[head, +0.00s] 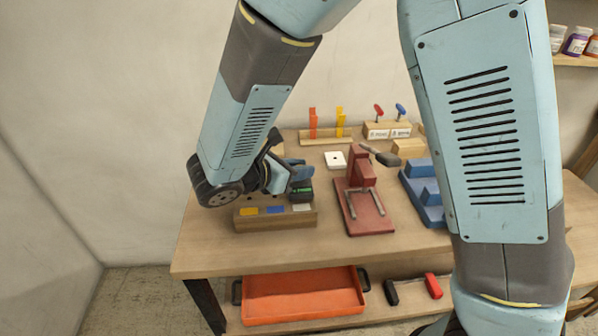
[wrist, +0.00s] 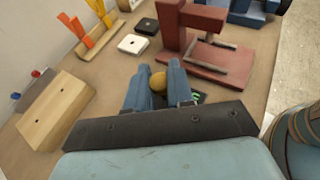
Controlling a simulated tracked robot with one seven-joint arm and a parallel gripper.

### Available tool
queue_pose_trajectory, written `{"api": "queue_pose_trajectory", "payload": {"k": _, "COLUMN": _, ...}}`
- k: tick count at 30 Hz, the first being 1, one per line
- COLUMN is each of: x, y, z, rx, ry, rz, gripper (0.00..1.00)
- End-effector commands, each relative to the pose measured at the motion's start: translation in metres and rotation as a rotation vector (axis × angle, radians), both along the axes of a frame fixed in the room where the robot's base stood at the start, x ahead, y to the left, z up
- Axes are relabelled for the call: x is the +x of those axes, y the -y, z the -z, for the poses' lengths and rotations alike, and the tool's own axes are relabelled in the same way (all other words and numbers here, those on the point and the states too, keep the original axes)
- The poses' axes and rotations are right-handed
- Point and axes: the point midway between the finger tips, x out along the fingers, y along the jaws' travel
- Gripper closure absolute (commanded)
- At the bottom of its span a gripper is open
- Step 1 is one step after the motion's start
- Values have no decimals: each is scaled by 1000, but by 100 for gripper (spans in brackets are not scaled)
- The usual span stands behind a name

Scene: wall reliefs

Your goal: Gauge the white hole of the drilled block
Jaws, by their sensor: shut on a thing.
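In the wrist view my gripper (wrist: 158,88) has the gauge's round tan knob (wrist: 158,82) between the fingers. The gauge covers the white hole, so I cannot tell whether its tip is inside.
A red press-like stand (head: 364,204) is close on the right, with blue blocks (head: 424,194) beyond. A white tile (head: 335,160), an orange and yellow rack (head: 326,135) and a block with red and blue handles (head: 387,129) are behind. An orange tray (head: 303,296) is below.

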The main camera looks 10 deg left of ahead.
Motion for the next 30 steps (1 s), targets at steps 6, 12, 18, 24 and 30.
{"api": "queue_pose_trajectory", "payload": {"k": 6, "x": 0, "y": 0, "z": -20, "rx": 2, "ry": 1, "rz": 2, "gripper": 100}}
{"api": "queue_pose_trajectory", "payload": {"k": 12, "x": 0, "y": 0, "z": -20, "rx": 1, "ry": 1, "rz": 0, "gripper": 100}}
{"api": "queue_pose_trajectory", "payload": {"k": 18, "x": 0, "y": 0, "z": -20, "rx": 1, "ry": 1, "rz": 0, "gripper": 63}}
{"api": "queue_pose_trajectory", "payload": {"k": 24, "x": 0, "y": 0, "z": -19, "rx": 1, "ry": 1, "rz": 0, "gripper": 54}}
{"api": "queue_pose_trajectory", "payload": {"k": 30, "x": -2, "y": -2, "z": -20, "rx": 1, "ry": 1, "rz": -1, "gripper": 54}}
